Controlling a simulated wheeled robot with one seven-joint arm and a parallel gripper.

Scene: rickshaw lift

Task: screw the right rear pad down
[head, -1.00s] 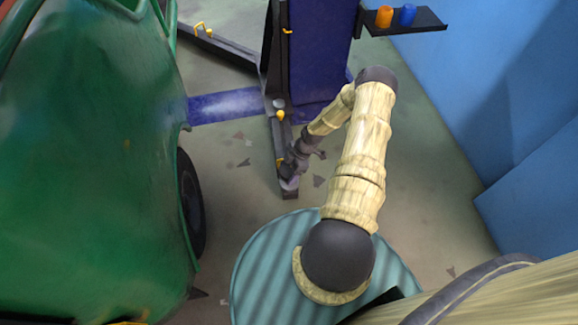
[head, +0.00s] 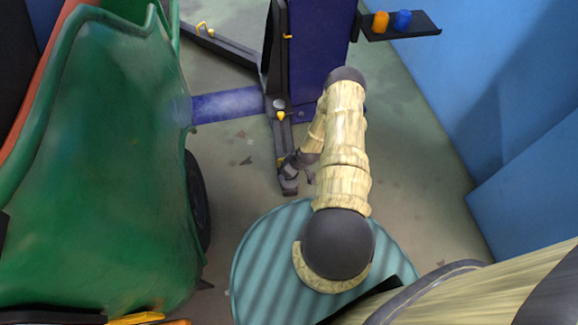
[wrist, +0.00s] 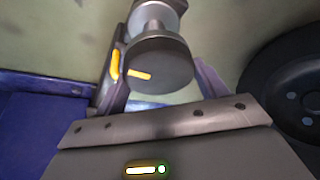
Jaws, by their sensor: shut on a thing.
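The right rear pad (wrist: 158,62) is a grey round disc on a stem with a yellow mark, in the upper middle of the wrist view. In the head view it is largely hidden by my wrist at the near end of the dark lift arm (head: 281,140). My gripper (wrist: 165,85) has one finger on each side of the pad and is shut on it. In the head view my gripper (head: 291,177) is low over the end of the lift arm, and its fingers are too small to make out.
The green rickshaw body (head: 120,170) and its dark wheel (head: 197,200) stand to the left. The blue lift post (head: 318,50) rises behind. A shelf (head: 420,27) holds an orange and a blue cup. Blue walls close the right side.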

